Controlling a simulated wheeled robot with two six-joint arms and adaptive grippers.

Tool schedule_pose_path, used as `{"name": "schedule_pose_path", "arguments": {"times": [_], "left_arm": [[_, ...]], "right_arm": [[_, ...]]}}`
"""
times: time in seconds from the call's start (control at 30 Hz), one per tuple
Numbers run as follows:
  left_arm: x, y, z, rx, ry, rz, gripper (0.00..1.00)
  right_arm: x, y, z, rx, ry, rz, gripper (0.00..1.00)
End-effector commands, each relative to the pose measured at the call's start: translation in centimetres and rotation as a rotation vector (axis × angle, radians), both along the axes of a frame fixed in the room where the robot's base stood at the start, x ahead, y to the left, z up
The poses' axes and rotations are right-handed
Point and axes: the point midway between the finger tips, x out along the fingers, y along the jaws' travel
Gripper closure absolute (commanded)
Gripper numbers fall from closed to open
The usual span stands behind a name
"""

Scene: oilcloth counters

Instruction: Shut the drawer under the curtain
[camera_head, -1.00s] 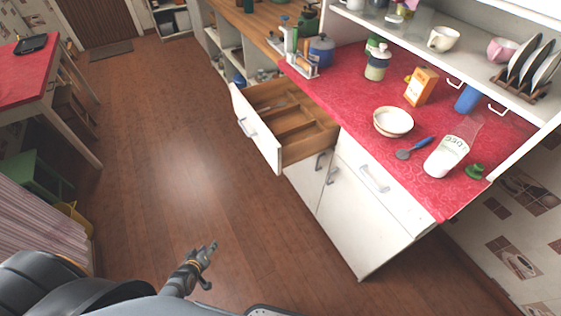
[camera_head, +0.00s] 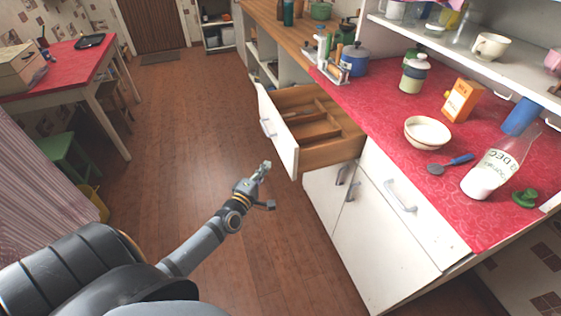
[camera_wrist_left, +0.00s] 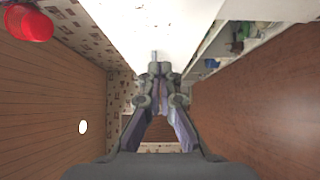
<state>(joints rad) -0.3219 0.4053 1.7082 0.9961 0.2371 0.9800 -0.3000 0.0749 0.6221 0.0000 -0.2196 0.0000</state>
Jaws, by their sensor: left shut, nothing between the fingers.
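The open drawer (camera_head: 281,141) has a white front with a pale handle and a wooden, divided inside. It juts out from the white cabinet below the red counter. My left gripper (camera_head: 265,166) is shut and empty, over the floor just left of the drawer front's near lower end. A small gap seems to part them. The left wrist view also shows the shut left gripper (camera_wrist_left: 155,62), with a white surface above it that I cannot identify for sure. A pink striped curtain (camera_head: 38,205) hangs at the far left, away from this drawer. My right gripper is out of view.
The red counter (camera_head: 400,130) holds a bowl (camera_head: 427,132), a bottle (camera_head: 490,170), a carton (camera_head: 461,100) and a blue pot (camera_head: 355,58). A closed drawer (camera_head: 405,205) and cabinet doors sit nearer. A red table (camera_head: 60,65) stands left. Wooden floor between is clear.

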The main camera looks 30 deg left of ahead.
Motion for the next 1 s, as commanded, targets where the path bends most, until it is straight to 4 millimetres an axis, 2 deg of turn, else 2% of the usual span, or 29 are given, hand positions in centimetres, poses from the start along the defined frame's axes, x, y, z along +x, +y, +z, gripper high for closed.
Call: {"name": "schedule_pose_path", "arguments": {"times": [0.13, 0.33, 1.0], "left_arm": [[3.2, 0.2, -0.1, -0.001, -0.002, 0.001, 1.0], [5.4, -1.7, 0.0, -0.003, -0.001, 0.001, 1.0], [6.6, -2.9, -0.1, -0.001, 0.001, 0.0, 1.0]], "right_arm": [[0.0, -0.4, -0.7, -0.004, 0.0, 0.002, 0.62], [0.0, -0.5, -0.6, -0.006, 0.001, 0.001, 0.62], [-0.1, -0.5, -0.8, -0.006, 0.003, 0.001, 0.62]]}}
